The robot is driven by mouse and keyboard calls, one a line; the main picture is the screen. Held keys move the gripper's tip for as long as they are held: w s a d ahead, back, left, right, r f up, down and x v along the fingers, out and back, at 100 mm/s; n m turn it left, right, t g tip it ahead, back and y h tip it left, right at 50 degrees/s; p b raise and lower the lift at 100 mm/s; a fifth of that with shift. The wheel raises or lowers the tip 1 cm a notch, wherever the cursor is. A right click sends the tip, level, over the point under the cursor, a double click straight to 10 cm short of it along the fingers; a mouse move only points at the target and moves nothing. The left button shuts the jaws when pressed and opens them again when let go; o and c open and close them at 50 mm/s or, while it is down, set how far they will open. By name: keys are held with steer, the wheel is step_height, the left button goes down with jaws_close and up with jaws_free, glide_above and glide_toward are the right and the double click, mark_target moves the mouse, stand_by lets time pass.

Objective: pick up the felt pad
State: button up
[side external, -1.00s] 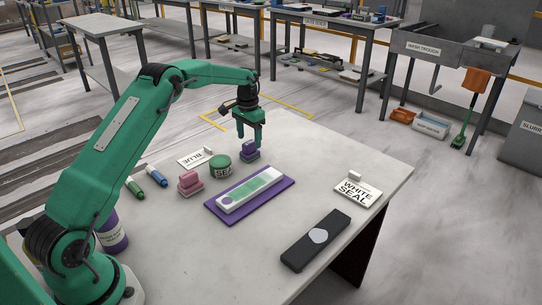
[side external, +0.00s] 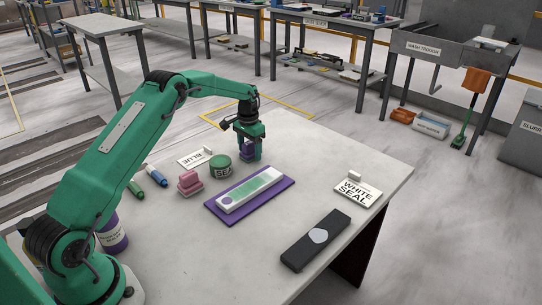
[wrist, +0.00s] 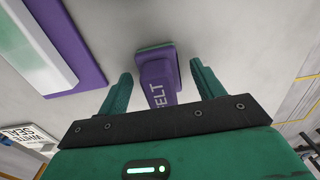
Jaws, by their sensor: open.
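The felt pad (wrist: 157,76) is a purple block with a grip marked "FELT" and a thin green layer at its far edge in the wrist view. My gripper (wrist: 160,82) is open, with one green finger on each side of the pad's grip. Gaps show between the fingers and the pad. In the side view my gripper (side external: 250,155) is low over the slab, around the pad (side external: 246,150), which is partly hidden behind the fingers.
A green tin (side external: 220,167) stands close left of the pad. A purple mat (side external: 282,195) with a white and green bar lies in front. A pink block (side external: 189,182), a white seal card (side external: 358,192) and a dark bar (side external: 300,255) lie farther off.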

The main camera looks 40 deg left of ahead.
mark_target(250, 143)
steer(key=c, duration=1.2)
steer(key=shift+r, duration=0.15)
steer(key=shift+r, duration=0.55)
step_height(250, 143, up, 3)
steer(key=shift+d+r, duration=0.1)
steer(key=shift+s+d+r, duration=0.45)
steer(key=shift+d+r, duration=0.65)
steer(key=shift+d, duration=0.75)
steer(key=shift+s+d+r, duration=0.4)
steer(key=shift+d+r, duration=0.65)
steer(key=shift+d, duration=0.8)
steer(key=shift+s+d+r, duration=0.45)
steer(key=shift+d+r, duration=0.65)
steer(key=shift+d, duration=0.75)
